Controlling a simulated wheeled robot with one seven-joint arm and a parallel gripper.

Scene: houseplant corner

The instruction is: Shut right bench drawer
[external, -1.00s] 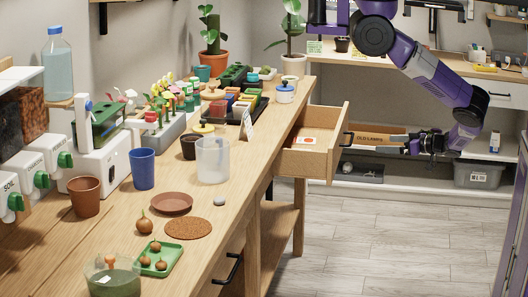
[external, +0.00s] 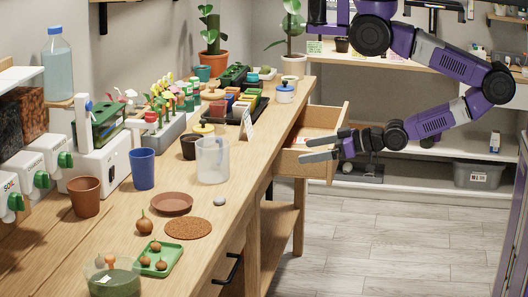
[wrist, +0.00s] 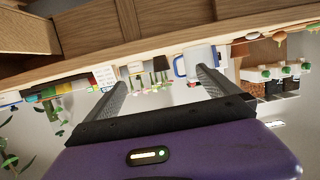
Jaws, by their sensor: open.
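The right bench drawer (external: 303,168) is a pale wooden box pulled out from the far right end of the workbench (external: 258,140). My gripper (external: 304,151) is open and empty, its two grey fingers spread and pointing left across the drawer in the external view. The fingers and wrist cover the drawer's handle and much of its inside. I cannot tell whether they touch the drawer. In the wrist view the spread fingers (wrist: 160,77) have nothing between them. The picture is turned over, with the bench edge crossing above them and a wooden box, likely the drawer (wrist: 28,35), at upper left.
The bench top holds a clear jug (external: 212,160), a blue cup (external: 142,168), a black tray of coloured packets (external: 262,104) and pots. A second closed drawer handle (external: 233,268) is nearer. Shelves (external: 400,200) stand behind; the floor (external: 370,245) is clear.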

